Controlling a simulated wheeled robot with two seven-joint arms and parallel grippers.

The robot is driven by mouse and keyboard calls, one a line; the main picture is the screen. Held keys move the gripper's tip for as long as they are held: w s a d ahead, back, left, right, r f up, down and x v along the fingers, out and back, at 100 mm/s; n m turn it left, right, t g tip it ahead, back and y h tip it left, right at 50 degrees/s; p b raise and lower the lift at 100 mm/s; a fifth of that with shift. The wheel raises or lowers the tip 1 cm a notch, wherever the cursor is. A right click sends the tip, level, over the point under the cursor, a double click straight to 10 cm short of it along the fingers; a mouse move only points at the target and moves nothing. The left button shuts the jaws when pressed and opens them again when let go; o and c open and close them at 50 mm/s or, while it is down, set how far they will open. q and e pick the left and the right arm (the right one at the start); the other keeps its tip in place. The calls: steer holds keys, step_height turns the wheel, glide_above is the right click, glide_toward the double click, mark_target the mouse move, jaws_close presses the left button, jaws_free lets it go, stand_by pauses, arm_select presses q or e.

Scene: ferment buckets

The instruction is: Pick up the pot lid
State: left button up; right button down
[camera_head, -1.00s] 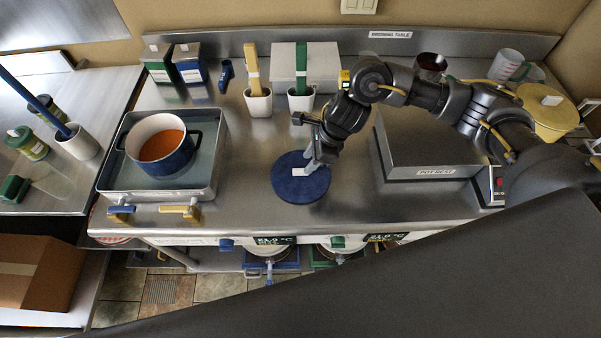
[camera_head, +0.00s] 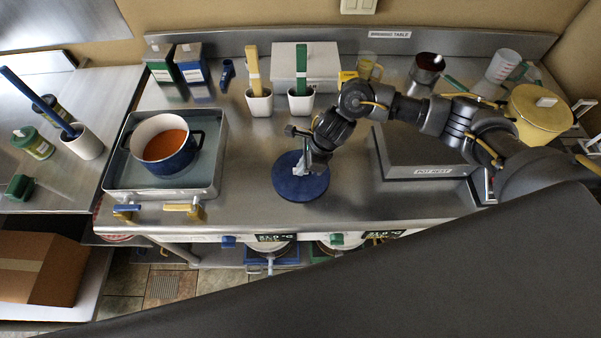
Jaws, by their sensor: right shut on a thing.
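The blue round pot lid (camera_head: 284,184) lies flat at the middle of the steel table, left of the pot rest. My right gripper (camera_head: 304,188) reaches down over it from the upper right and is shut on the pale handle at its centre. Its fingers hide part of the handle. The lid looks to be at table level; I cannot tell whether there is a gap under it. The open blue pot (camera_head: 168,162) with orange liquid sits in a steel basin at the left. My left gripper is not in view.
The steel basin (camera_head: 214,170) has blue and yellow taps at its front. Two white cups (camera_head: 259,103) with yellow and green handles stand behind the lid. The grey pot rest (camera_head: 432,173) and a lidded yellow pot (camera_head: 540,118) are at the right. Table between basin and lid is clear.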

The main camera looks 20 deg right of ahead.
steer(key=shift+r, duration=0.1)
steer(key=shift+w+r, duration=0.1)
steer(key=shift+r, duration=0.45)
steer(key=s+a+r+b, duration=0.4)
steer(key=s+a+r, duration=0.1)
steer(key=s+r, duration=0.75)
steer(key=w+n+g+h+b, duration=0.1)
steer(key=n+g+b, duration=0.1)
steer(key=n, duration=0.5)
steer(key=w+f+n+g+h+b, duration=0.1)
steer(key=n+g+h, duration=0.1)
steer(key=n, duration=0.5)
steer(key=w+f+n+g+h+b, duration=0.1)
steer(key=n+b, duration=0.1)
steer(key=n, duration=0.4)
steer(key=shift+w+a+f+n+g+b, duration=0.2)
steer(key=shift+w+a+n+g+b, duration=0.1)
steer(key=shift+a+n+g+b, duration=0.1)
